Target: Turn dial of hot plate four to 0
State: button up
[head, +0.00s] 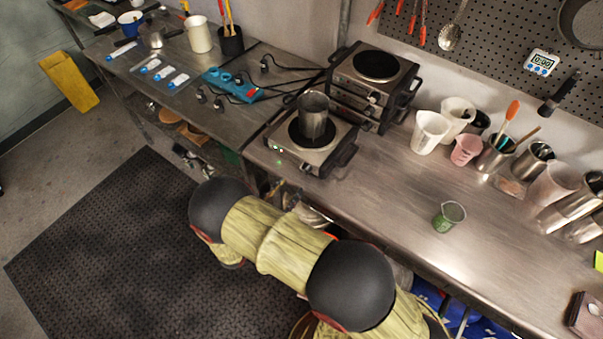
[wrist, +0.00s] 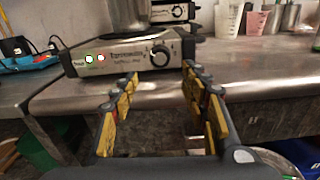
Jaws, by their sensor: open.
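A silver hot plate (head: 290,157) stands at the left end of the long steel counter, with a steel pot (head: 314,118) on its burner. In the wrist view, the hot plate's front panel (wrist: 120,60) carries a round black dial (wrist: 160,55) and two small lights, one green and one reddish. The dial's mark is too small to read. My gripper (wrist: 161,80) is open and empty. Its yellow-padded fingers point at the panel, with the dial between the fingertips in the picture, apart from it. I cannot read a number on this hot plate. My arm hides the gripper in the head view.
Stacked hot plates (head: 372,85) stand behind, against the wall. A blue power strip (head: 232,84) with cables lies on the left table. White beakers (head: 431,132), a pink cup (head: 466,150) and a green beaker (head: 449,216) stand to the right. The counter's front middle is clear.

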aim_at(303, 172)
jog(key=x, duration=0.8)
jog(key=shift+r, duration=0.35)
jog(key=shift+c, duration=1.3)
jog(key=shift+s, duration=0.1)
jog(key=c, duration=0.9)
